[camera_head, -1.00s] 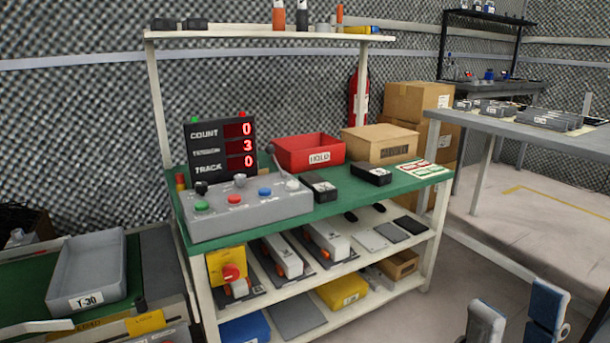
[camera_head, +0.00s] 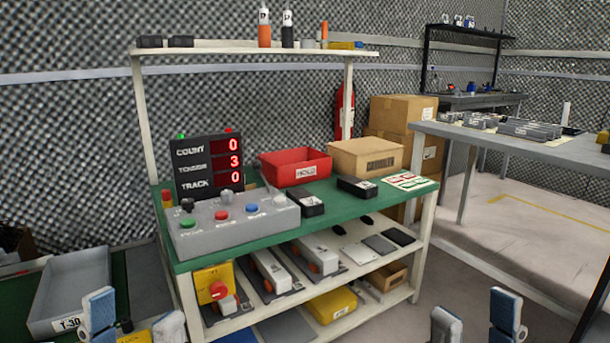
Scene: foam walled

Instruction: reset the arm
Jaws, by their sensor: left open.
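My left gripper (camera_head: 133,318) shows at the bottom left, its two blue-and-grey fingers spread apart with nothing between them. It is in front of the grey T-30 tray (camera_head: 88,268) in the view and partly overlaps it. My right gripper (camera_head: 475,318) shows at the bottom right, its two fingers also apart and empty, over the floor to the right of the green-topped bench (camera_head: 335,216). Only the finger ends of both grippers are in view; the arms behind them are cut off by the lower edge.
The bench carries a grey button panel (camera_head: 232,226), a count display (camera_head: 208,165), a red HOLD bin (camera_head: 296,167) and a cardboard box (camera_head: 366,157). Its lower shelves hold several tools and a yellow bin (camera_head: 333,304). A grey table (camera_head: 520,146) stands right; floor between is clear.

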